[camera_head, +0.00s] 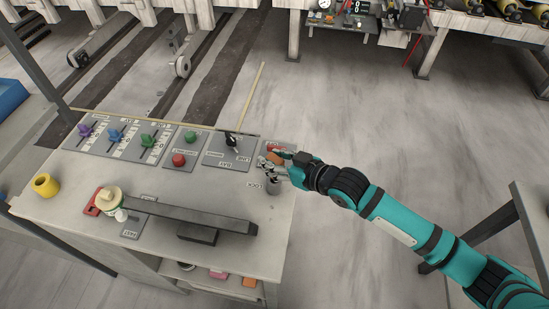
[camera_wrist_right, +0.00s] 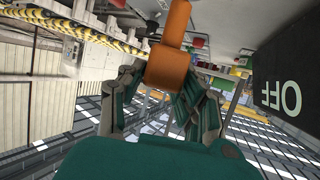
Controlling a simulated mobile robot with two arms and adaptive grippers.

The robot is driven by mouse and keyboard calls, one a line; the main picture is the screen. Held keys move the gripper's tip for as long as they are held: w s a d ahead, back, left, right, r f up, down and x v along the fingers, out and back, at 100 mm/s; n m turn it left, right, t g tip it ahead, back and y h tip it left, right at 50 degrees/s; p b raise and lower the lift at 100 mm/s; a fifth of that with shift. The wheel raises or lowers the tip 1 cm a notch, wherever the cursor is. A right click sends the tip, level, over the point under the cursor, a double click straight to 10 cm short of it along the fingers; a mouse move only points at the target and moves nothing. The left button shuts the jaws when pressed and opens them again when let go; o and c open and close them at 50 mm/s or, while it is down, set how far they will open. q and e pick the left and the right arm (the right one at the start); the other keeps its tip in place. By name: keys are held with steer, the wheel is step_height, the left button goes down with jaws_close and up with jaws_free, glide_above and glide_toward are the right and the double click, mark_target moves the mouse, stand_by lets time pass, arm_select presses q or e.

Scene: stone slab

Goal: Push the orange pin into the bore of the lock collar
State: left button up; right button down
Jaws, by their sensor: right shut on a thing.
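My right gripper (camera_head: 272,166) is over the right end of the slab and shut on the orange pin (camera_head: 277,157). The pin also shows in the right wrist view (camera_wrist_right: 168,66), gripped between the two fingers, with its narrower end pointing away. A small grey cylinder, which looks like the lock collar (camera_head: 273,187), stands beside the LOCK label, just below the gripper in the head view. The pin is apart from it. The collar's bore cannot be made out, and the fingers partly hide the pin. My left gripper is not in view.
A grey bar (camera_head: 190,216) lies across the slab's front. A panel with a black switch (camera_head: 232,141) is left of the gripper. Red and green buttons, several coloured levers and a yellow cup (camera_head: 45,185) are farther left. A dark OFF panel (camera_wrist_right: 285,65) is close in the wrist view.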

steer(key=shift+f+b, duration=1.9)
steer(key=shift+f, duration=0.9)
steer(key=c, duration=0.8)
jaws_free()
steer(key=shift+c, duration=0.2)
steer(key=v, duration=1.2)
